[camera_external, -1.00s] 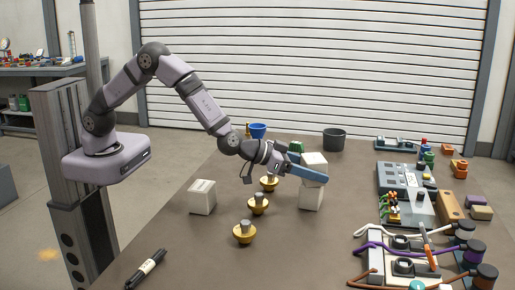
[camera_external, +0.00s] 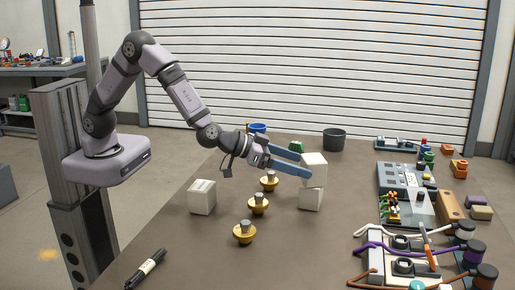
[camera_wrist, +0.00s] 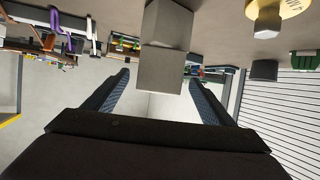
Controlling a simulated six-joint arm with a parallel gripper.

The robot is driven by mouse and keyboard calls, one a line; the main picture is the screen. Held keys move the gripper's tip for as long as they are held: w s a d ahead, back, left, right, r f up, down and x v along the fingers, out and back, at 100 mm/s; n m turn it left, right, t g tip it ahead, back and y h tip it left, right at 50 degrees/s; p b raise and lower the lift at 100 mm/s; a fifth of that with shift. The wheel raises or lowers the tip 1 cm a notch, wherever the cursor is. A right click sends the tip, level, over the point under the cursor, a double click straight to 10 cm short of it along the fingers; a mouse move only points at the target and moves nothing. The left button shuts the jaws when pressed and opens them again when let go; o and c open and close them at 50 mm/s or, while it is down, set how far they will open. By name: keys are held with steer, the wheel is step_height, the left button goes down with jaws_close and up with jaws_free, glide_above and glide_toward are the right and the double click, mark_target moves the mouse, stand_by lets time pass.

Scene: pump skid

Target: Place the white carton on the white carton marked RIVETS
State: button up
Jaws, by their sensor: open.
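Two white cartons stand stacked near the table's middle. The upper carton (camera_external: 314,169) rests on the lower carton (camera_external: 310,199), slightly offset from it. The stack also shows upside down in the wrist view, with the upper carton (camera_wrist: 160,70) nearer the fingers. I cannot read RIVETS on any carton.
Several brass fittings (camera_external: 258,204) stand between the lone carton and the stack. Electrical boxes and cables (camera_external: 404,245) fill the right side.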

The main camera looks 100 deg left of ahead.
steer(key=v, duration=0.6)
steer(key=shift+s+d+r, duration=0.1)
steer(key=shift+d, duration=0.05)
stand_by(0.3)
steer(key=s+d+f+m+g+h+p, duration=0.1)
steer(key=s+g+h, duration=0.1)
steer(key=s, duration=0.5)
steer(key=s+d+f+m+g+h+p, duration=0.1)
steer(key=s+g, duration=0.3)
steer(key=s, duration=0.4)
steer(key=s+d+f+m+g+h+p, duration=0.1)
steer(key=s+d+m+g+h+p, duration=0.1)
steer(key=s, duration=0.5)
steer(key=shift+s+d+f+g+h+p, duration=0.3)
steer(key=shift+d+f+g+h+p, duration=0.1)
steer(key=shift+g+h, duration=0.15)
steer(key=s+a+g+y+p, duration=0.1)
steer(key=s+a+g, duration=0.2)
steer(key=s, duration=0.8)
steer(key=shift+a, duration=0.35)
steer(key=shift+s+g, duration=0.1)
steer(key=shift+g, duration=0.15)
